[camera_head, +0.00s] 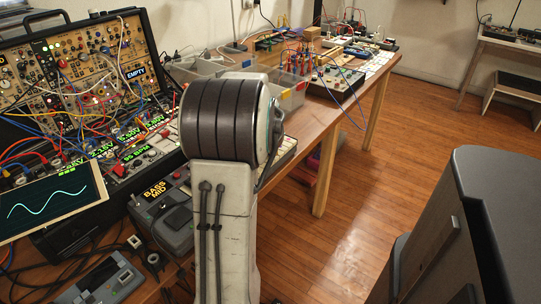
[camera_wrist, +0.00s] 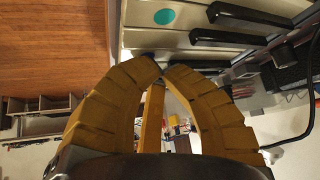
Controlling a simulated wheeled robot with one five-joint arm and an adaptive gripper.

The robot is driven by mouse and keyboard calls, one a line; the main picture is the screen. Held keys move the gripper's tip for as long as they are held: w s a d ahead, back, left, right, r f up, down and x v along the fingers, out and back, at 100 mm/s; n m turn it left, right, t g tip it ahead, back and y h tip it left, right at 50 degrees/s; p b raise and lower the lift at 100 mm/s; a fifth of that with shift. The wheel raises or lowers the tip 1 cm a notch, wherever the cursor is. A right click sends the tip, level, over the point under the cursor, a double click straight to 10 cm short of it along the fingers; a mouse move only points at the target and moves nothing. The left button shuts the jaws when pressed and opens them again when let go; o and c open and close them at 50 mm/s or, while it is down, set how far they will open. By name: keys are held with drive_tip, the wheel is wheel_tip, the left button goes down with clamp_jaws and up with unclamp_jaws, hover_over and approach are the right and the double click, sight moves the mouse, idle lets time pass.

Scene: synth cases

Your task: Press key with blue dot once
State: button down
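Black keys (camera_wrist: 228,37) lie to the right of the dot. My gripper (camera_wrist: 163,66) has two ribbed yellow fingers whose tips come together just below the white keys in the picture. I cannot tell whether the tips touch a key. In the head view my arm hides the gripper and most of the keyboard.
A modular synth case (camera_head: 90,70) with many cables stands at the left of the wooden table (camera_head: 325,115). A grey pedal marked BASS MID (camera_head: 160,205) and clear bins (camera_head: 285,95) are close to my arm. Free wooden floor (camera_head: 400,160) lies to the right.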

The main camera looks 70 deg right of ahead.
drive_tip(key=shift+a+f+b, duration=0.25)
drive_tip(key=shift+f+b, duration=0.25)
drive_tip(key=shift+f, duration=0.35)
idle(0.7)
drive_tip(key=shift+r, duration=0.2)
drive_tip(key=shift+r+p, duration=0.6)
drive_tip(key=shift+r, duration=0.2)
drive_tip(key=shift+d+r, duration=0.1)
drive_tip(key=shift+r, duration=0.05)
drive_tip(key=shift+r+p, duration=1.9)
drive_tip(key=shift+r, duration=0.6)
